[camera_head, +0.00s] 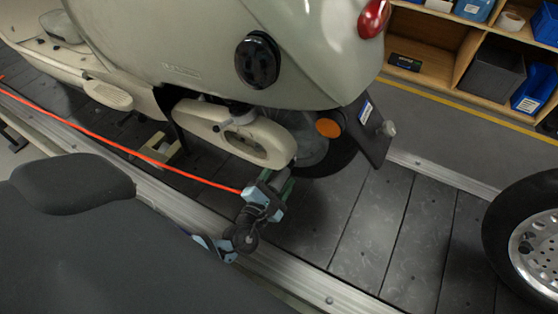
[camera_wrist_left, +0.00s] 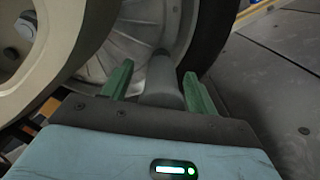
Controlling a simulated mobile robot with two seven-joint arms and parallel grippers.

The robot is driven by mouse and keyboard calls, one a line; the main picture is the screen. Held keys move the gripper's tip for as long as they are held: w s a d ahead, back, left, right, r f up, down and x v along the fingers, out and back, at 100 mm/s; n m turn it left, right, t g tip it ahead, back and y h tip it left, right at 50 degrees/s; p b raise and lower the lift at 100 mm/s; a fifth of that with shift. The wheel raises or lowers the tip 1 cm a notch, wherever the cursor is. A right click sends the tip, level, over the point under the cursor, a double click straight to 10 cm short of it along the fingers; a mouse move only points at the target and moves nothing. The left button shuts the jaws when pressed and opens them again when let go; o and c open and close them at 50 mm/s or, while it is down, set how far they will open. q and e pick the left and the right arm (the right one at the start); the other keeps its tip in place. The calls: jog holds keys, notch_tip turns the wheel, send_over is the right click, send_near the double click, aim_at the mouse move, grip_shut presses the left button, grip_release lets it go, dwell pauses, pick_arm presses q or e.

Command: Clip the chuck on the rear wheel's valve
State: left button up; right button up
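A pale green-grey scooter (camera_head: 200,65) stands on the slat conveyor. Its rear wheel (camera_head: 335,160) shows partly behind a beige cover, and its rim (camera_wrist_left: 125,45) and dark tyre fill the top of the left wrist view. My left gripper (camera_head: 279,184) is low beside the wheel. In the left wrist view, its green fingers stand on either side of a grey cylinder, seemingly the chuck (camera_wrist_left: 162,82), which points at the rim. An orange-red hose (camera_head: 130,150) runs from the left to this gripper. I cannot make out the valve or any contact with it. My right gripper is out of view.
Another wheel (camera_head: 525,245) is at the right edge. A metal rail (camera_head: 290,265) runs along the conveyor's near side. Wooden shelves (camera_head: 430,50) with bins stand at the back right. The slats (camera_head: 375,225) right of the gripper are clear.

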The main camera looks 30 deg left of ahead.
pick_arm(q)
jog(key=s, duration=0.7)
jog(key=shift+s+d, duration=0.25)
jog(key=shift+s, duration=0.15)
